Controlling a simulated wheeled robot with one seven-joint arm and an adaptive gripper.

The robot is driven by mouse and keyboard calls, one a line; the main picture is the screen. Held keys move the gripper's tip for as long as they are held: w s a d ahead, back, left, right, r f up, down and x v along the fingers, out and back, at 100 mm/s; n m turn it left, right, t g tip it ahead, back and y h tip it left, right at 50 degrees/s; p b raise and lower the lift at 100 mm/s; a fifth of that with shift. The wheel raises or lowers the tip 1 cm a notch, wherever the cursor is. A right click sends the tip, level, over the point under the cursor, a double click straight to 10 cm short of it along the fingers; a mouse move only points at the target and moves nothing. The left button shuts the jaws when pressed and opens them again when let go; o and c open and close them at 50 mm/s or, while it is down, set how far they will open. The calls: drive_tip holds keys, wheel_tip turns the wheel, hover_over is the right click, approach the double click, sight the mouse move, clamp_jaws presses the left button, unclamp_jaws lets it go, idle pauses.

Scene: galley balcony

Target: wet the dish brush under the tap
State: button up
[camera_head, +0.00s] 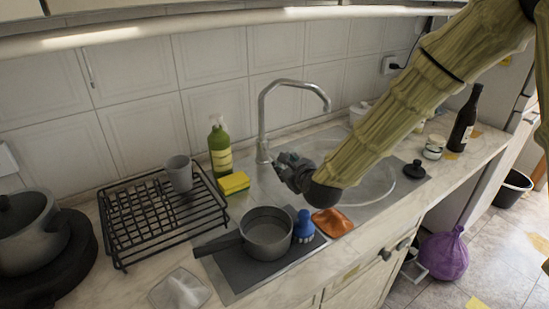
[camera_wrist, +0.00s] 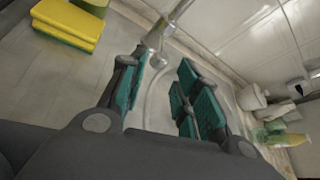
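The dish brush (camera_head: 304,226) appears to be the small blue brush standing on the dark mat, just right of the saucepan; it does not show in the wrist view. The tap (camera_head: 265,112) is a metal gooseneck behind the sink, its spout curving right; no water is visible. Its lower part also shows in the wrist view (camera_wrist: 156,37), beyond my fingers. My gripper (camera_head: 286,160) is over the sink's left side, near the tap, away from the brush. In the wrist view its teal-padded fingers (camera_wrist: 164,95) are apart with nothing between them.
A grey saucepan (camera_head: 266,236) and orange cloth (camera_head: 332,222) flank the brush. A yellow sponge (camera_head: 234,183), green bottle (camera_head: 220,150) and dish rack (camera_head: 130,229) stand left of the tap. My arm covers part of the sink (camera_head: 378,186).

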sight(275, 159)
drive_tip(key=p+x, duration=0.2)
drive_tip(key=x, duration=0.8)
drive_tip(key=shift+w+f, duration=0.2)
drive_tip(key=shift+c, duration=0.5)
